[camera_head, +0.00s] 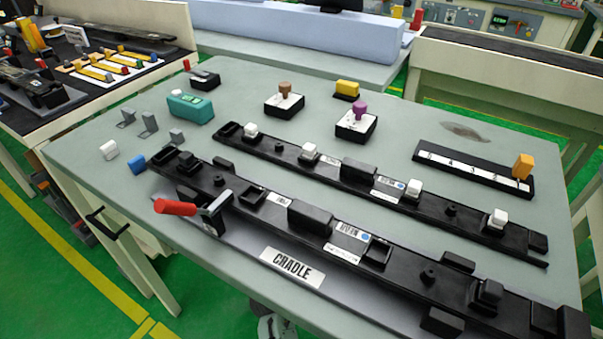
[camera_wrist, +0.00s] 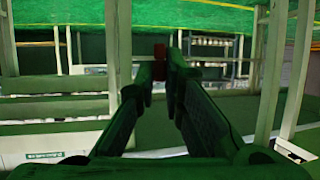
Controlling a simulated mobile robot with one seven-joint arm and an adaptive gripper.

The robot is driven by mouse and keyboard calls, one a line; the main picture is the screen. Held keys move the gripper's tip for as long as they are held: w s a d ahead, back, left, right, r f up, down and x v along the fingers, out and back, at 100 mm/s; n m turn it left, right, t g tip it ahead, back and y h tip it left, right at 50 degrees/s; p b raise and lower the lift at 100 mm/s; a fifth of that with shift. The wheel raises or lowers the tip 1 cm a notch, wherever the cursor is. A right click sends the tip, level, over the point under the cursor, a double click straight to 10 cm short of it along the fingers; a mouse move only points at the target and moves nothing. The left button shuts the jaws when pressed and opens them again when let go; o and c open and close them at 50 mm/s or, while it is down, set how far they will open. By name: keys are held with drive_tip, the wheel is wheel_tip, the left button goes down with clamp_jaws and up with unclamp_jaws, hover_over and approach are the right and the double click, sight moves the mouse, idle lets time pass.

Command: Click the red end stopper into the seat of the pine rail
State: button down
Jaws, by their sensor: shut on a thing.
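In the wrist view my gripper (camera_wrist: 166,82) is shut on a small dark-red piece (camera_wrist: 160,54), which looks like the red end stopper. Its lower part is hidden by the fingertips. The wrist view looks out over green floor and furniture, with no rail near the fingertips. In the head view a long black rail (camera_head: 285,208) lies in the cradle (camera_head: 228,235), labelled CRADLE, and a second black rail (camera_head: 385,188) lies behind it. Neither looks pine-coloured, so I cannot tell which is the pine rail. Which fitting is the seat is unclear.
A red-handled lever (camera_head: 176,207) stands at the cradle's left end. Behind are a teal box (camera_head: 190,107), knobbed blocks (camera_head: 285,98) and a black strip with an orange block (camera_head: 523,166). The grey table (camera_head: 240,80) has bare room at the back.

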wheel_tip(320, 180, down, 11)
drive_tip(key=w+n+y, duration=0.2)
drive_tip(key=n+y, duration=0.1)
drive_tip(key=y, duration=0.1)
drive_tip(key=shift+f+t, duration=0.2)
drive_tip(key=shift+t, duration=0.2)
